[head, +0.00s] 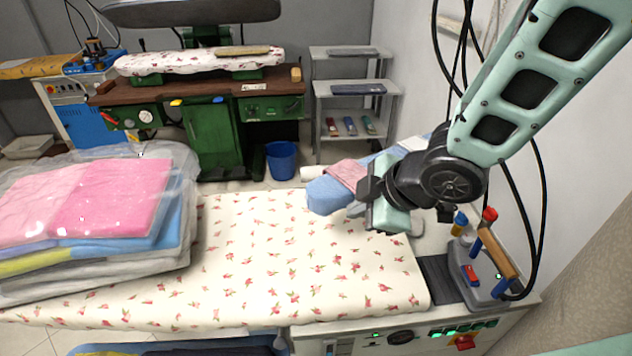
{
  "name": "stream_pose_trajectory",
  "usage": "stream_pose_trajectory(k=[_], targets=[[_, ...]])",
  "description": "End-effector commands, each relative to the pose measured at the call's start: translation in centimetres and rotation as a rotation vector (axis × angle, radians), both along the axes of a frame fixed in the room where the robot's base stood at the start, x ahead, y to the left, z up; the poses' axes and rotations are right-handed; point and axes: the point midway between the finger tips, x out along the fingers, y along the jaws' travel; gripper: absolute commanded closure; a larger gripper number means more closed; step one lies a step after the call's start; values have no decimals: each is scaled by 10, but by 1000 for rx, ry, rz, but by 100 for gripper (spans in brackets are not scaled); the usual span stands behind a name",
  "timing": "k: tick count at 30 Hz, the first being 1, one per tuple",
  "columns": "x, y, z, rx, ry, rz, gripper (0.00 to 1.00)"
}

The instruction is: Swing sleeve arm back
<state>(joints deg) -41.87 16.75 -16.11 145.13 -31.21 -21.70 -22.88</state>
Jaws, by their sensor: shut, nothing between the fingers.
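The sleeve arm (325,196) is a narrow, blue padded board with a rounded near end. It reaches over the far right part of the flower-print ironing board (290,270) and runs back to the right behind my arm. A pink cloth (347,173) lies across it. My gripper (372,206) is shut and empty, just right of the sleeve arm's near end. I cannot tell whether they touch. My wrist and forearm hide the sleeve arm's rear part and its pivot.
A stack of bagged, folded laundry (95,215) covers the board's left. At right, an iron (485,265) with a wooden handle rests on a dark pad, with hanging cables beside it. A blue bucket (280,160), grey shelves (350,90) and a green press (210,130) stand behind. The board's middle is clear.

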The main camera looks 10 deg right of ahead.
Motion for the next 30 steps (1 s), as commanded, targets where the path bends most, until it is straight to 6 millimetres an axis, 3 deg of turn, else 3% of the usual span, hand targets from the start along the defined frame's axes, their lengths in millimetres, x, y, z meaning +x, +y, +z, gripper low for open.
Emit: stream_pose_trajectory(k=[5,11,28,30], targets=[[0,-2,-2,-6,17,-10,100],[9,5,-19,-9,17,-9,100],[46,35,-79,-7,15,-8,100],[59,34,-74,-6,12,-11,100]])
